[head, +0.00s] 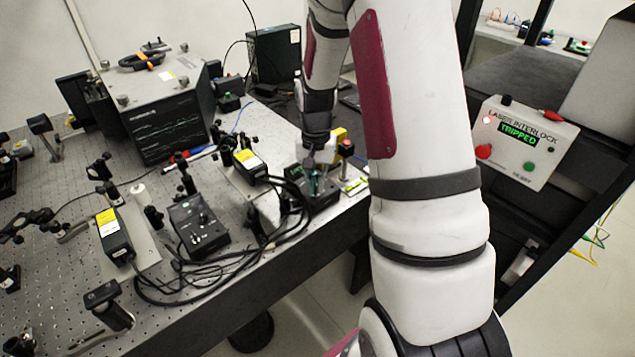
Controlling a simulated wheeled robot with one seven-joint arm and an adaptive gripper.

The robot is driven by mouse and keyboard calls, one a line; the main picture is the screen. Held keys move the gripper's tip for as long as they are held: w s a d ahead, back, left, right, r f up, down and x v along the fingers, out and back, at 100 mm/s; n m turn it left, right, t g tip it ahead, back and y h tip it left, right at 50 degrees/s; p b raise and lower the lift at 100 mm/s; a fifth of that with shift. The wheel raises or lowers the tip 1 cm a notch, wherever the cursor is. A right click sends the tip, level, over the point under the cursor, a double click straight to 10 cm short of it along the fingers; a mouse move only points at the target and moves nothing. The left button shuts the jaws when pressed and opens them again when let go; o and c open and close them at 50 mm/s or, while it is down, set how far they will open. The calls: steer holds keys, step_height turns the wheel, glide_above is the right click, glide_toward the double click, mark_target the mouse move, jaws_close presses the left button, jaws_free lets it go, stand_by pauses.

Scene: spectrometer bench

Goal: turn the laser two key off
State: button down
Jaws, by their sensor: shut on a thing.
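My gripper (316,168) reaches down onto a small black laser controller box (322,197) near the right edge of the optical table. Its fingers are shut at the top of this box, on what appears to be its key; the key itself is hidden by the fingers. The label on the box is too small to read. A second, similar black controller box (198,226) stands to the left, with a knob-like key on top, clear of my gripper.
Black cables loop between the two boxes. Yellow-labelled laser heads (113,234) and (249,163) stand nearby. A laser interlock box (525,142) at right reads TRIPPED. A red-topped post (346,147) is close beside my gripper.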

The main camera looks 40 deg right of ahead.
steer(key=n+p, duration=0.1)
steer(key=n, duration=0.4)
steer(key=shift+r+n+p, duration=0.1)
steer(key=shift+n+p, duration=0.9)
steer(key=shift+n, duration=1.6)
steer(key=c, duration=1.8)
jaws_free()
steer(key=shift+r, duration=5.9)
